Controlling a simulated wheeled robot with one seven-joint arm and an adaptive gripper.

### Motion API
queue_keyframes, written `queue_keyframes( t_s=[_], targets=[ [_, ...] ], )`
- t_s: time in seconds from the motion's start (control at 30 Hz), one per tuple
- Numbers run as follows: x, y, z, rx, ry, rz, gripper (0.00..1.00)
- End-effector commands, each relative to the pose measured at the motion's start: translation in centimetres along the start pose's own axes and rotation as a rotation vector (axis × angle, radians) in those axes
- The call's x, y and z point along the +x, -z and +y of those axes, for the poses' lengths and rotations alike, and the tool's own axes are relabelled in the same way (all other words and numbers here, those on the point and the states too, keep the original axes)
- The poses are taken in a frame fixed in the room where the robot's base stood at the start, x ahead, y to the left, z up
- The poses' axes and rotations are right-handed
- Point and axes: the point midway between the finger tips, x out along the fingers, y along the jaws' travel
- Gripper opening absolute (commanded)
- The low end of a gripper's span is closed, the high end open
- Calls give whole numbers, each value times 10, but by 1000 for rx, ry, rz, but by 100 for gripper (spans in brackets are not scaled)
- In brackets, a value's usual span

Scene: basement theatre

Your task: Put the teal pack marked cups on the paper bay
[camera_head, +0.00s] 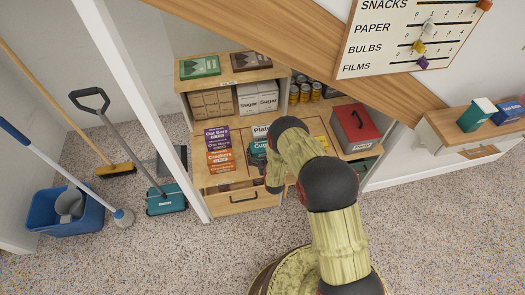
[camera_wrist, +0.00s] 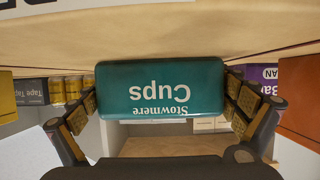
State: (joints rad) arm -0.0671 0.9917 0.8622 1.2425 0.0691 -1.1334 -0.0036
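The teal pack marked Cups (camera_wrist: 160,88) fills the middle of the wrist view, its lettering upside down there. It also shows in the head view (camera_head: 257,149), partly hidden by my arm. My gripper (camera_wrist: 162,98) has one finger against each side of the pack and looks shut on it. The pack is at the pale wooden counter; I cannot tell whether it touches it. A wall sign (camera_head: 408,38) lists snacks, paper, bulbs and films, with a whitish peg (camera_head: 429,27) on the paper row. My arm hides part of the counter, and I cannot tell which bay is paper.
Purple (camera_head: 217,139) and orange (camera_head: 220,160) packs stand left of the teal one; a pack marked Plain (camera_head: 261,131) is behind it. Sugar packs (camera_head: 258,98) and tins (camera_head: 305,92) fill the shelf behind. A sloping wooden beam (camera_head: 270,35) crosses above.

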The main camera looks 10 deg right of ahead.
Motion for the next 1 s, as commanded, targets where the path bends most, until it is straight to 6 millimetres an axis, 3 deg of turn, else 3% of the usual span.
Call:
queue_keyframes(
  t_s=[0.43, 1.0],
  targets=[
    [-4, 4, 0, 0, 0, -1, 100],
    [-108, 5, 0, 0, 0, -1, 100]
  ],
)
